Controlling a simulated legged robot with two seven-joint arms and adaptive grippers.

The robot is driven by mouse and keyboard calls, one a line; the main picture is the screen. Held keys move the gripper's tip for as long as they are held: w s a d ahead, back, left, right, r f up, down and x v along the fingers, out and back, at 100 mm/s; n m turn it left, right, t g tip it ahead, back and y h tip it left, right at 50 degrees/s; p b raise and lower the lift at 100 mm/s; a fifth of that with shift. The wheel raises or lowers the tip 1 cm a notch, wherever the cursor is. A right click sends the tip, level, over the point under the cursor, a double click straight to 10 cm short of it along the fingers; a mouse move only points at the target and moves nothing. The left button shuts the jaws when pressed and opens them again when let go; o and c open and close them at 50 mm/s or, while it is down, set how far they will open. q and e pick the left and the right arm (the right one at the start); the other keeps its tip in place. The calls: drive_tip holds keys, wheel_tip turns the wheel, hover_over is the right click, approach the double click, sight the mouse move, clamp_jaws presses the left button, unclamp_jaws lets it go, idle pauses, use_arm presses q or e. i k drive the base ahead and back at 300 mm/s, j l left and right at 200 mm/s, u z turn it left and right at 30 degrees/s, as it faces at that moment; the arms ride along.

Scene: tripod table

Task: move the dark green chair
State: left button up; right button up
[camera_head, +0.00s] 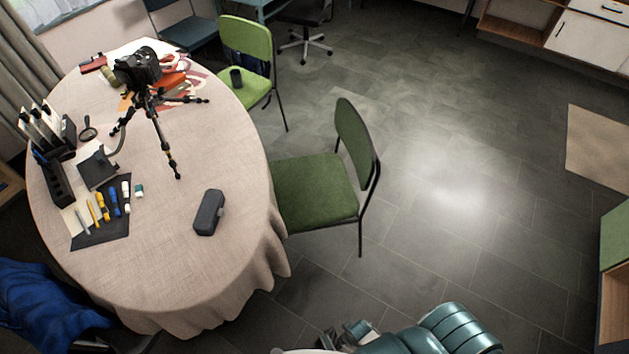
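The dark green chair (316,189) stands right of the round table in the head view. Its seat's left edge is close to or slightly under the tablecloth, and its backrest (353,142) is on the right side, away from the table. The chair is upright on the floor; some of its legs are hidden. My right gripper (350,335) shows at the bottom edge, at the end of my teal arm, on the near side of the chair and apart from it. It is partly cut off, so its opening is unclear. My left gripper is not in view.
The round table (190,265) with a beige cloth carries a camera on a tripod (150,95), pens and a dark case (209,212). A lighter green chair (247,75) stands behind. A blue cloth (40,305) lies at lower left. The tiled floor right of the chair is clear.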

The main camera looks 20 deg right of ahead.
sight(313, 193)
drive_tip(key=u, duration=0.95)
drive_tip(key=l+u, duration=0.45)
drive_tip(key=k+l+u, duration=0.2)
drive_tip(key=u, duration=0.25)
drive_tip(key=k+l+u, duration=0.2)
drive_tip(key=l+u, duration=0.25)
drive_tip(key=k+l+u, duration=0.2)
drive_tip(key=u, duration=0.25)
drive_tip(key=k+l+u, duration=0.4)
drive_tip(key=k+u, duration=0.55)
drive_tip(key=k+l, duration=0.05)
drive_tip(key=k, duration=0.05)
